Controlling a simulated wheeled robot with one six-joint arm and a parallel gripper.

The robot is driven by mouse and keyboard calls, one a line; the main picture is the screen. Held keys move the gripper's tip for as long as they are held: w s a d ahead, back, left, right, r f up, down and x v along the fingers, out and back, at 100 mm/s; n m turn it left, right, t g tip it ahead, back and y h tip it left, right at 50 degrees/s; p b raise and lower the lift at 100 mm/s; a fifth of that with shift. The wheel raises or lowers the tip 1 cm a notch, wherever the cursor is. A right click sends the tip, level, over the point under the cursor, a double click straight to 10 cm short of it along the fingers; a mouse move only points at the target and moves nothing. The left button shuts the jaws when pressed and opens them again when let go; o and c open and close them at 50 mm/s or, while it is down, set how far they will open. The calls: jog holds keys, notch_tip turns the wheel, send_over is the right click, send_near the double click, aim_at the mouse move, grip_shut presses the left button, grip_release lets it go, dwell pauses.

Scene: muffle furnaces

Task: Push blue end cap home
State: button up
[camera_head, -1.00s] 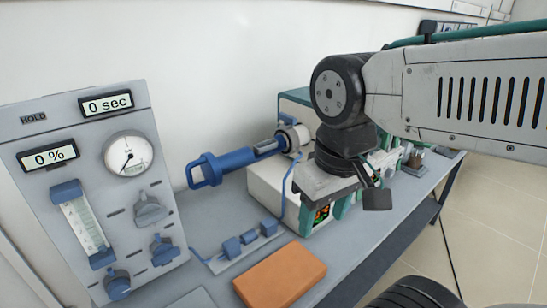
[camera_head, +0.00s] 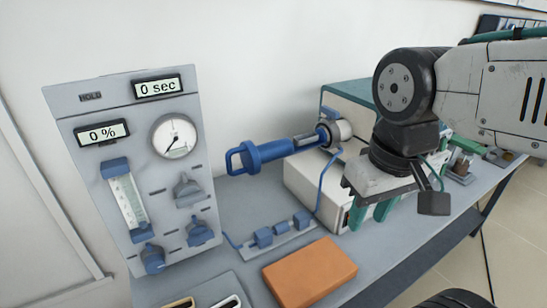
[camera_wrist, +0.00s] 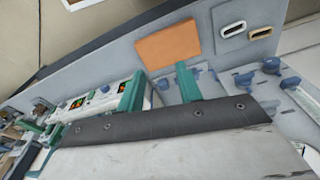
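The blue end cap (camera_head: 265,154), with a loop handle at its left end, sticks out leftward from the metal flange (camera_head: 340,131) of the tube furnace (camera_head: 350,100). A length of narrower shaft shows between its thick blue body and the flange. My gripper (camera_head: 370,214) is in front of the furnace, to the right of the cap and apart from it, fingers pointing down. In the wrist view my gripper (camera_wrist: 158,85) shows two teal fingers spread apart with nothing between them. I cannot make out the end cap in the wrist view.
A grey control panel (camera_head: 140,195) with dials and displays stands at left. Blue valves (camera_head: 265,238) and an orange block (camera_head: 310,272) lie on the grey bench (camera_head: 240,205). A blue hose (camera_head: 322,185) hangs below the flange. The space left of the handle is narrow before the panel.

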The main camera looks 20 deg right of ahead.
jog(key=shift+a+f, duration=0.15)
jog(key=shift+a, duration=0.2)
jog(key=c, duration=0.5)
jog(key=w+a+n, duration=0.1)
jog(key=w+a+n+g, duration=0.1)
jog(key=w, duration=0.1)
jog(key=w+a+f+n+h, duration=0.1)
jog(key=a, duration=0.1)
jog(key=shift+w, duration=0.4)
grip_shut()
jog(key=w+a+r+m+t+h, duration=0.1)
jog(key=w+a+t+h, duration=0.15)
jog(key=w+a, duration=0.5)
jog(key=w+a+r+m+t+h, duration=0.1)
jog(key=w+a+t, duration=0.3)
jog(key=w, duration=0.7)
jog(key=w+d+f+g, duration=0.1)
jog(key=w+d+f, duration=0.2)
jog(key=w+f, duration=0.2)
notch_tip(320, 180, down, 3)
jog(key=shift+d+r, duration=0.1)
jog(key=shift+d, duration=0.15)
